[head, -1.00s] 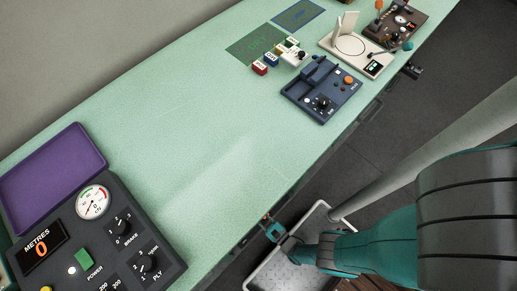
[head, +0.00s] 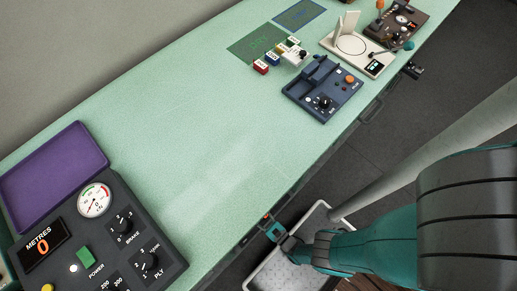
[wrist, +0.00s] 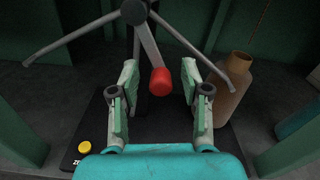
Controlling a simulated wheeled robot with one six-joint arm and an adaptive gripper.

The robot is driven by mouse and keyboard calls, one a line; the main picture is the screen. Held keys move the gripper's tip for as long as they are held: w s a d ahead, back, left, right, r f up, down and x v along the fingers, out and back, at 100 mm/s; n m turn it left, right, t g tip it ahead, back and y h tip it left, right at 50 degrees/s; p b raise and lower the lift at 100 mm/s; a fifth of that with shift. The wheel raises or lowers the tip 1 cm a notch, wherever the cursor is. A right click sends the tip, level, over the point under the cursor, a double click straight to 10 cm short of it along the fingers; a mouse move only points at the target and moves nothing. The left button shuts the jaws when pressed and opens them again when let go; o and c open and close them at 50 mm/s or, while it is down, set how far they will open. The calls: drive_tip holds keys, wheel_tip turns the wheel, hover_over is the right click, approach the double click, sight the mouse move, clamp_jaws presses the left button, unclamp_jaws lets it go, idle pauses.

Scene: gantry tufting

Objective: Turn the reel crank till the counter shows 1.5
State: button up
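In the wrist view, the reel crank (wrist: 148,42) hangs down from a dark hub (wrist: 134,12) and ends in a red knob (wrist: 160,82). My gripper (wrist: 160,74) is open, one finger on each side of the knob, with visible gaps on both sides. In the head view, my gripper (head: 272,230) is at the table's front edge, small and partly hidden by my arm. The counter (head: 41,245), labelled METRES, shows an orange 0. It sits on a dark control panel (head: 107,262) at the lower left. The crank is not visible in the head view.
Grey spokes (wrist: 80,35) spread from the hub. A brown bottle (wrist: 232,88) stands right of the fingers. A yellow button (wrist: 85,147) sits low on the left. A purple tray (head: 50,175) lies behind the panel. The middle of the green table (head: 180,130) is clear.

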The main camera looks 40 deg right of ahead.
drive_tip(key=shift+d+r, duration=0.1)
drive_tip(key=shift+r, duration=0.1)
drive_tip(key=shift+r, duration=4.85)
